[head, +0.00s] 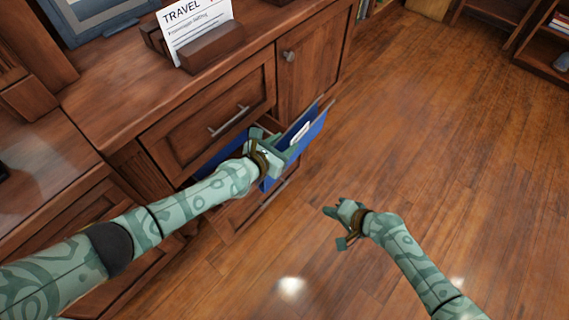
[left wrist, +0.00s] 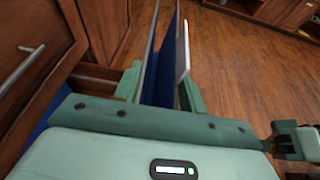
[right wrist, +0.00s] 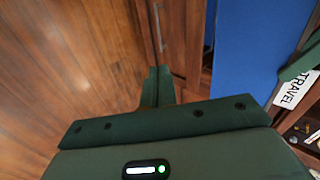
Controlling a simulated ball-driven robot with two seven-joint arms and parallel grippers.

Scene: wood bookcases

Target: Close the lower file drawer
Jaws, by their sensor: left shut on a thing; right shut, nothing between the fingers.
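The lower file drawer (head: 213,153) is pulled out beneath a shut upper drawer (head: 196,137), with blue inside it. A blue upright panel with a white label (head: 313,129) stands at its outer side. I cannot tell if it is the drawer's front or a folder. My left gripper (head: 284,147) is shut on the panel's top edge. The left wrist view shows its fingers on both sides of the blue sheets (left wrist: 165,85). My right gripper (head: 338,223) is shut and empty over the floor, apart from the drawer. The right wrist view shows the panel's broad face (right wrist: 245,50).
A wood front with a metal handle (head: 276,192) shows below the blue panel. A cupboard door (head: 305,65) is beside the upper drawer. A TRAVEL card (head: 196,28) stands in a holder on the top. The wooden floor (head: 440,150) to the right is clear.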

